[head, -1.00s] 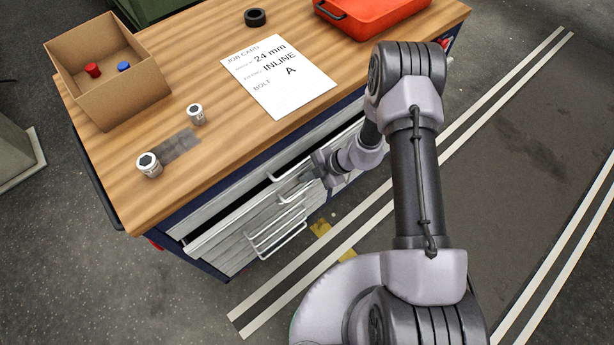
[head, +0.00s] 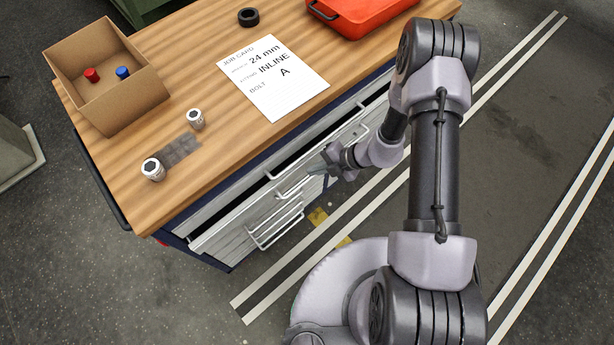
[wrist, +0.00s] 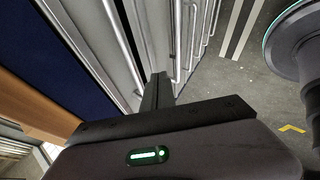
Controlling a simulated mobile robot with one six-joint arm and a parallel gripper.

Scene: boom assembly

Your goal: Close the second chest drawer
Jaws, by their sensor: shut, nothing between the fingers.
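The chest (head: 215,262) is a dark blue cabinet with pale grey drawer fronts and bar handles, under the wooden worktop. The second drawer (head: 225,222) stands partly out, with a dark gap behind its front. Its bar handle (head: 293,188) faces the aisle. My gripper (head: 320,168) is at the right part of the drawer fronts, close to this handle. I cannot tell whether it touches. In the wrist view, my gripper's fingers (wrist: 157,90) are together and empty, beside grey drawer fronts and bar handles (wrist: 190,40).
On the worktop (head: 120,200) are a cardboard box (head: 130,105) with a red and a blue piece, two sockets (head: 153,169), a job card (head: 274,78), a black ring (head: 248,17) and a red case (head: 365,15). Floor with white lines (head: 510,75) is clear to the right.

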